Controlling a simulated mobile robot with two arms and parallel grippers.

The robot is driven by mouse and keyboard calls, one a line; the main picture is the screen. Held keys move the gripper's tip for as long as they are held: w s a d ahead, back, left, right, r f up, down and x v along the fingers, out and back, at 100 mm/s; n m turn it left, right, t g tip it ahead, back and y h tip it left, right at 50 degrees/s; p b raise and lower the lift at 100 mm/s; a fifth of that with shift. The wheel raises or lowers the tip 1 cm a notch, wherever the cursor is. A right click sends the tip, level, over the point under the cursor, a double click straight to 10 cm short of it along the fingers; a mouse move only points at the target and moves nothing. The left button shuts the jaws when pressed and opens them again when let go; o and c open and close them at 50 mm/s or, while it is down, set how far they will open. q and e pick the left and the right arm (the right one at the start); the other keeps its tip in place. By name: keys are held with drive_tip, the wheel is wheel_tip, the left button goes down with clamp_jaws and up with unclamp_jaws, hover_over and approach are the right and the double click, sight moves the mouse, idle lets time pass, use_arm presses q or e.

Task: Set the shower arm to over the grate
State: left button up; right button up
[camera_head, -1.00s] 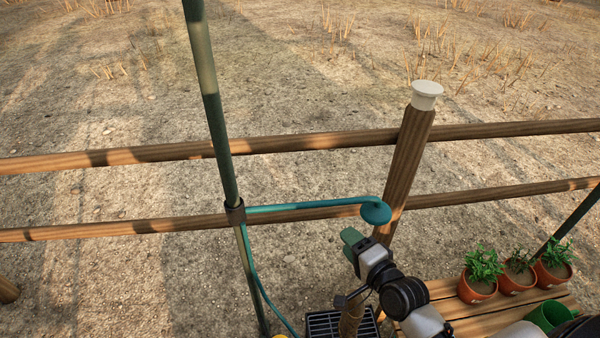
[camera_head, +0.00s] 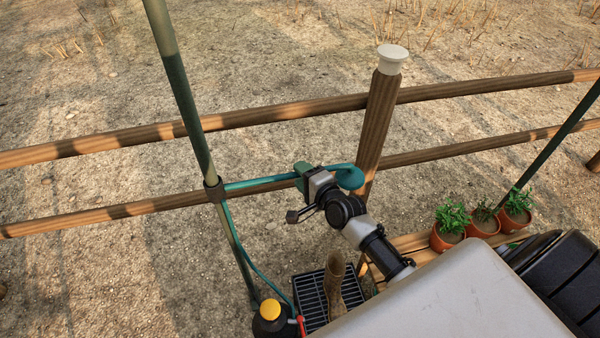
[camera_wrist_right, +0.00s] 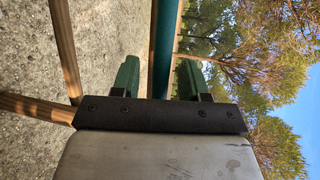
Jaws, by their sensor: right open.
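The teal shower arm (camera_head: 262,183) sticks out from a collar on a green pole and ends in a round shower head (camera_head: 349,177). In the head view it points right, toward the wooden post, beyond the black grate (camera_head: 307,298) on the ground. My right gripper (camera_head: 304,178) is at the arm, just left of the head. In the right wrist view its green fingers (camera_wrist_right: 158,82) are apart, with the teal tube (camera_wrist_right: 162,50) between them. A clear gap shows on at least the left side. My left gripper is out of view.
A brown boot-like thing (camera_head: 335,286) stands on the grate. A dark bottle with a yellow cap (camera_head: 269,312) is to its left. A fence post (camera_head: 377,115) with rails (camera_head: 270,115) stands behind. Potted plants (camera_head: 450,228) sit on a wooden bench at right. A hose hangs along the pole.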

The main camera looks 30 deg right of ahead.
drive_tip(key=shift+w+a+f, duration=0.1)
drive_tip(key=shift+w, duration=0.45)
clamp_jaws()
drive_tip(key=shift+s, duration=0.1)
